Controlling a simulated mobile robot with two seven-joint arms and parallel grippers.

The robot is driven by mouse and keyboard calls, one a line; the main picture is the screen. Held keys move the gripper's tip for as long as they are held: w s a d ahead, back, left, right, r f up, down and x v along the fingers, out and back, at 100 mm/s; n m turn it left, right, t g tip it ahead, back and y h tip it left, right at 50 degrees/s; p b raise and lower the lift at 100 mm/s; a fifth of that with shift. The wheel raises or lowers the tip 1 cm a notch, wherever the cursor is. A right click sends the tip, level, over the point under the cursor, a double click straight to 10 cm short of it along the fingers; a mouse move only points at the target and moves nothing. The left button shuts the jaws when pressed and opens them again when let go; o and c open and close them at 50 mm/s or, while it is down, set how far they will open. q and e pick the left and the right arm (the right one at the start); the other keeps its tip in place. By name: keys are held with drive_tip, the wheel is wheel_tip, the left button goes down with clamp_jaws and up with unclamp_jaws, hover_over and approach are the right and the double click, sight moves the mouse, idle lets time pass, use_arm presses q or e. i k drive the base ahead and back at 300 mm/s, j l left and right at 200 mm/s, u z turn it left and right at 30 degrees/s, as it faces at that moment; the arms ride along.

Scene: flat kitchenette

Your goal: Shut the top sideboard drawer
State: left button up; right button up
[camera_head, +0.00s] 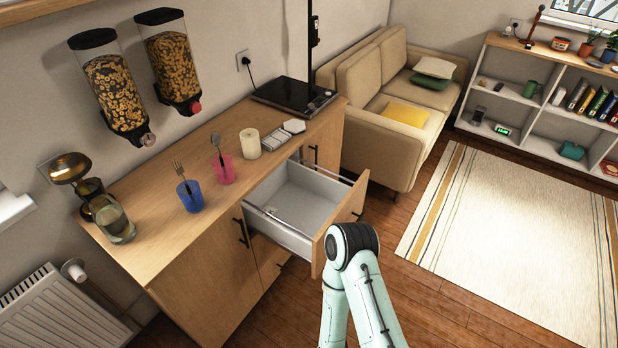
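The top sideboard drawer (308,204) is pulled well out of the wooden sideboard (180,240). Its grey inside looks empty. Its wooden front panel (353,207) faces the room, to the lower right. One of my arms rises from the bottom edge, and its rounded joint overlaps the near end of the front panel in the picture. I cannot tell whether the arm touches the panel. No gripper fingers show; the gripper of this arm is hidden or out of view. My other arm is not in view.
The sideboard top holds a blue cup (190,196), a pink cup (223,169), a candle (250,143), a glass jar (115,222) and a black device (292,95). A sofa (395,150) stands beyond the drawer. Wooden floor and a rug (520,240) lie clear to the right.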

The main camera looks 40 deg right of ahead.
sight(307, 201)
drive_tip(key=z, duration=1.65)
